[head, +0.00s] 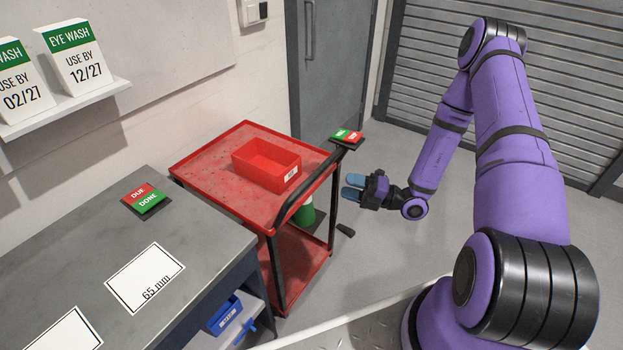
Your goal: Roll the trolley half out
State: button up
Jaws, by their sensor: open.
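A red trolley (215,162) stands beyond the grey bench, against the wall side. It has a top tray, a lower shelf and a black push handle (305,190) along its right side. A red bin (265,162) with a white label sits on the top tray. My gripper (352,187) is open and empty, with blue fingertips pointing left towards the handle. It appears just right of the handle, and I cannot tell the exact gap. The far wheels of the trolley are hidden.
A grey bench (190,235) with a red-green DUE/DONE sign (146,199) fills the lower left. A similar small sign (346,137) is at the handle's far end. A dark door (332,65) and a shutter (560,100) stand behind.

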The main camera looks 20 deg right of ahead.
aim_at(314, 176)
jog(key=x, duration=1)
jog(key=shift+w+a+r, duration=0.1)
jog(key=shift+w+a, duration=0.1)
jog(key=shift+a, duration=0.1)
grip_shut()
